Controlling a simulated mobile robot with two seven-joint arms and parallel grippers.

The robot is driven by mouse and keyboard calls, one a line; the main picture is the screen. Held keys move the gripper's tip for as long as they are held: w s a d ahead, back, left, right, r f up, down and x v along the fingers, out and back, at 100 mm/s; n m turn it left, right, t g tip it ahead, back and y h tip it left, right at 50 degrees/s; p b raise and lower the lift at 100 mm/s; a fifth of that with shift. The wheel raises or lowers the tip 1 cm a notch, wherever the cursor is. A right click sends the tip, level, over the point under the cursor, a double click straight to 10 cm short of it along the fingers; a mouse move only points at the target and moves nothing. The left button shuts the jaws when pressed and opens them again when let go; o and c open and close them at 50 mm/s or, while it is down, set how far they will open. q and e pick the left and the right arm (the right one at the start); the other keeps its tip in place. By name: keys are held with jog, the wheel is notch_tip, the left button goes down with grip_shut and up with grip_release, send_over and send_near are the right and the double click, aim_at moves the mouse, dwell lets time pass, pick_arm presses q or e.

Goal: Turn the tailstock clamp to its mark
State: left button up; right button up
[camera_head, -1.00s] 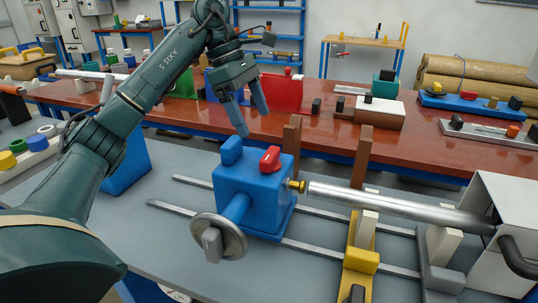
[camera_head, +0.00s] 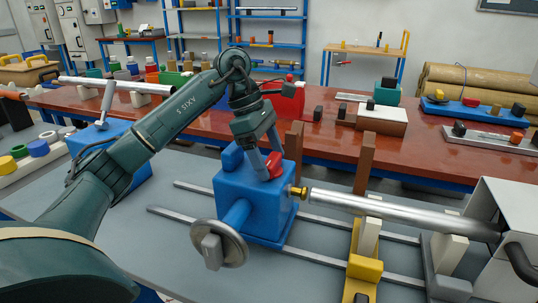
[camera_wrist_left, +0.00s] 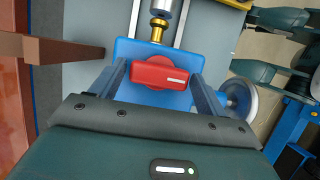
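The tailstock is a blue block (camera_head: 248,210) on two rails, with a grey handwheel (camera_head: 219,244) at its front left. The red clamp (camera_head: 274,165) sits on top of the block. My left gripper (camera_head: 268,166) is down over the clamp. In the left wrist view the red clamp (camera_wrist_left: 160,73) lies between the two open fingers (camera_wrist_left: 160,85), one on each side, with a small white line near its right end. Gaps seem to remain beside the fingers. A mark on the block cannot be made out. My right gripper is not in view.
A brass tip (camera_head: 298,192) and a long metal tube (camera_head: 395,213) extend right from the block to a white housing. A yellow support (camera_head: 364,267) stands under the tube. Brown upright posts (camera_head: 364,163) rise behind the block.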

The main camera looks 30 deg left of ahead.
pick_arm(q)
jog(key=c, duration=0.7)
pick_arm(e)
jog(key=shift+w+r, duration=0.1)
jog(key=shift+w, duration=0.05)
